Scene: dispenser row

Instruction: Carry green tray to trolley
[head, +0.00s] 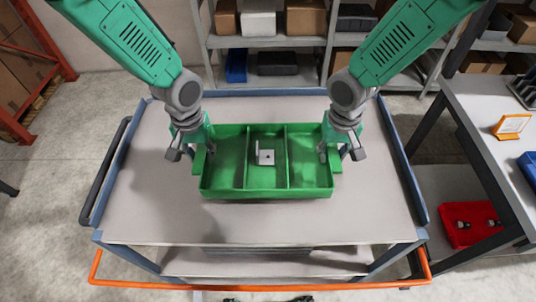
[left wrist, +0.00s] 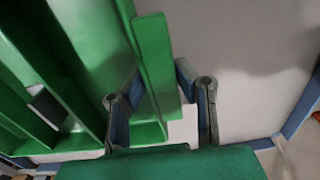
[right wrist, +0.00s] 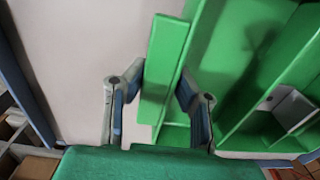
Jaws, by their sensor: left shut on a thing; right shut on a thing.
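The green tray (head: 266,194) has three compartments and looks level over the middle of the trolley's top (head: 375,215). I cannot tell whether it touches the top or hangs just above it. A pale angled bracket (head: 265,157) lies in its middle compartment. My left gripper (head: 190,152) is shut on the tray's left handle; the left wrist view shows the handle (left wrist: 156,70) between the fingers. My right gripper (head: 341,152) is shut on the right handle, which shows between the fingers in the right wrist view (right wrist: 164,62).
The trolley has blue edge rails, a black handle (head: 104,172) at left and an orange bar (head: 260,287) in front. A workbench (head: 490,120) with a red bin (head: 468,220) below stands at right. Shelves with boxes (head: 306,18) stand behind. The trolley top around the tray is clear.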

